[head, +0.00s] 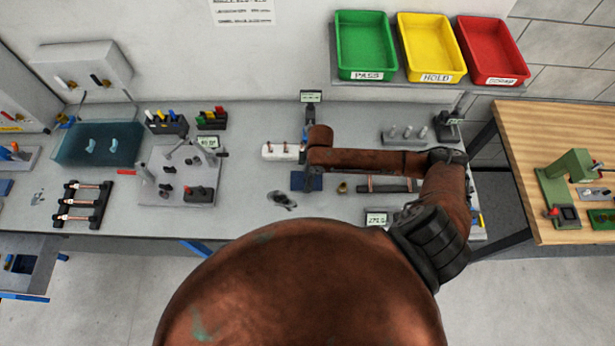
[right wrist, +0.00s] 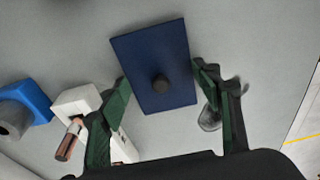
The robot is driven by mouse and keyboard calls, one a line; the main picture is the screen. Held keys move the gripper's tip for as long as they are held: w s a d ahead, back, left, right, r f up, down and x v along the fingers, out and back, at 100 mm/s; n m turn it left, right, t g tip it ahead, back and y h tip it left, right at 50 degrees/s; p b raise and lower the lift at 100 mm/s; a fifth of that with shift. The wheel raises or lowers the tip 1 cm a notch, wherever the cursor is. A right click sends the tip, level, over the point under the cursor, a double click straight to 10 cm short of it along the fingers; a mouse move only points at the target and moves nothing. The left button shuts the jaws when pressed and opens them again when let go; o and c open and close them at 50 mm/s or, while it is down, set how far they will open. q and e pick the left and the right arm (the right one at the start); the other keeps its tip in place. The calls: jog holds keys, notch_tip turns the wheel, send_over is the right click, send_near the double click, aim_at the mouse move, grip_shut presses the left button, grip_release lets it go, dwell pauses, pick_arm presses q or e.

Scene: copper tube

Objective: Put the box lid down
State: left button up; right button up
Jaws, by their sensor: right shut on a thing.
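The box lid is a dark blue rectangular plate with a black round knob; it shows in the right wrist view (right wrist: 150,50), tilted in the picture, and in the head view (head: 299,182). My right gripper (right wrist: 161,76) is shut on the lid, with a green finger at its left edge and another at its right edge. In the head view my right arm covers most of this gripper. I cannot tell how high the lid is above the grey bench. I cannot make out a matching box. My left gripper is not in view.
A small grey metal part (head: 284,200) is below left. A dark rack (head: 388,185) stands to the right. Left are a clamp fixture (head: 180,185) and a tube rack (head: 80,204). Colored bins (head: 365,45) hang behind.

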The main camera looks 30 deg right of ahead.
jog(key=shift+s+r, duration=0.1)
jog(key=shift+s, duration=0.2)
jog(key=o, duration=0.6)
jog(key=shift+c, duration=0.2)
jog(key=o, duration=0.4)
jog(key=shift+w+f, duration=0.1)
jog(key=shift+f, duration=0.1)
jog(key=shift+r, duration=0.35)
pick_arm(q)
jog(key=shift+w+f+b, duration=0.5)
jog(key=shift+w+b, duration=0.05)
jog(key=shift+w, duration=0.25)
pick_arm(e)
jog(key=r, duration=0.4)
jog(key=d+r, duration=0.1)
jog(key=r, duration=0.2)
jog(key=s+r, duration=0.1)
jog(key=r, duration=0.3)
jog(key=shift+d+r, duration=0.25)
jog(key=shift+r, duration=0.05)
